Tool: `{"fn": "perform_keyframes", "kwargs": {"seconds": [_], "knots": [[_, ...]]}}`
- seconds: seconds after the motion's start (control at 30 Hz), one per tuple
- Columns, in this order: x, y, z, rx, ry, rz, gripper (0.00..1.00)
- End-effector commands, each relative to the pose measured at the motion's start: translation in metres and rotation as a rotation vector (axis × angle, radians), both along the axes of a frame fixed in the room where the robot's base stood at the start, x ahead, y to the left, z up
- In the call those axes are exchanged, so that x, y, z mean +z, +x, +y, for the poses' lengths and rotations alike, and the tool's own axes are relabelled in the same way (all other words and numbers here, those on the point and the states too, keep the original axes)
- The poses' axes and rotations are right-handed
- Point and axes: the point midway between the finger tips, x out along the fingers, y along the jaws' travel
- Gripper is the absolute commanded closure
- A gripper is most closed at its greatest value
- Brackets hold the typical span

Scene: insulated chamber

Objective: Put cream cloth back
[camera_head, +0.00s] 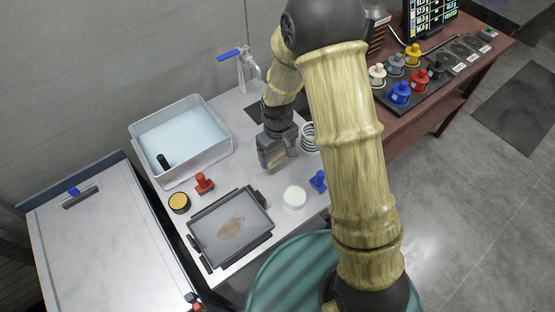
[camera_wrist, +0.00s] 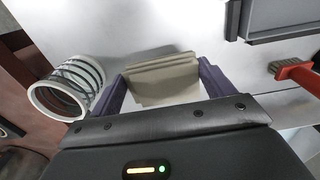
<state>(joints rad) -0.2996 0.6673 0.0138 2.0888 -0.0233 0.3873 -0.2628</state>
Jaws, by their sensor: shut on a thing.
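The cream cloth (camera_wrist: 163,80) is a folded, layered pad. In the wrist view it sits between the two purple fingers of my gripper (camera_wrist: 160,88), which is shut on it. In the head view my gripper (camera_head: 278,158) points down over the white table, between the basin and the white ringed holder; the cloth cannot be made out there. The gap between cloth and tabletop cannot be judged. The ringed holder (camera_head: 310,137) also shows in the wrist view (camera_wrist: 68,88), to the left of the cloth and apart from it.
A white basin (camera_head: 222,126) of pale liquid stands left of my gripper. A dark-framed tray (camera_head: 205,217), a red-handled brush (camera_head: 204,184), a round white container (camera_head: 294,197) and a blue item (camera_head: 318,181) lie nearby. A tap (camera_head: 245,72) rises behind.

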Motion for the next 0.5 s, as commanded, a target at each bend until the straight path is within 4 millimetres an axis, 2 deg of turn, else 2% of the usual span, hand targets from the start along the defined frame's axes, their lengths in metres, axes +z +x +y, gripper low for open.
{"fn": "perform_keyframes", "kwargs": {"seconds": [0.13, 0.37, 0.5], "knots": [[-0.004, 0.0, 0.0, 0.0, -0.001, 0.001, 0.44], [-0.035, -0.001, 0.0, 0.0, -0.001, 0.003, 0.44], [-0.042, 0.0, 0.0, 0.0, 0.0, 0.0, 0.44]]}}
